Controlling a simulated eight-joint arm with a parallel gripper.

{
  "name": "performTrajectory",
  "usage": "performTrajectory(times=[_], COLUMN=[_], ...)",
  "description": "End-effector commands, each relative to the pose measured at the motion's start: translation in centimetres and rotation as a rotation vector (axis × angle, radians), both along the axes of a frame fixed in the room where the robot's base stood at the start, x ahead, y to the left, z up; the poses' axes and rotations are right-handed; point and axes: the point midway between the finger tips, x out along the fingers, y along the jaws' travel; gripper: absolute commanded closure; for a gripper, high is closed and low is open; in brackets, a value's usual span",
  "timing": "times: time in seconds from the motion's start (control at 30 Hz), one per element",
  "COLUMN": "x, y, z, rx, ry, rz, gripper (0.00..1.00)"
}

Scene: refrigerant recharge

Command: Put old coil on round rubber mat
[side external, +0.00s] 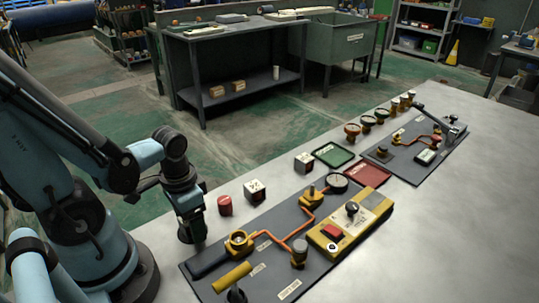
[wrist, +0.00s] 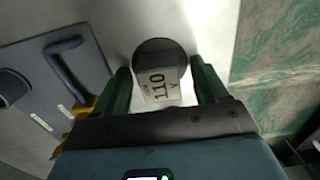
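The block labelled 110 V (wrist: 160,87), apparently the old coil, shows in the wrist view between the fingers of my gripper (wrist: 164,75). A narrow gap appears on each side of it, so the fingers look open around it. A dark round shape (wrist: 160,50) shows at its far end; I cannot tell whether this is the round rubber mat or part of the coil. In the side view my gripper (side external: 192,232) points down low over the near left table edge, and its fingers hide the coil.
A red cylinder (side external: 225,205) and two white-faced cubes, one nearer (side external: 255,191) and one farther (side external: 303,162), stand nearby. Green (side external: 333,154) and red (side external: 367,174) trays lie beyond. The right side is clear.

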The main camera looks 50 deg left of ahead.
Motion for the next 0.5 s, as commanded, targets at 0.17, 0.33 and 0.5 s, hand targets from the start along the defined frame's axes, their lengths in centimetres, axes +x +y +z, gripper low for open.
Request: performTrajectory(times=[0.17, 0.33, 0.5], x=[0.0, 0.0, 0.0], y=[0.0, 0.0, 0.0], z=[0.0, 0.2, 1.0], rx=[0.000, 0.000, 0.000], ry=[0.000, 0.000, 0.000], rz=[0.000, 0.000, 0.000], gripper=[0.27, 0.27, 0.27])
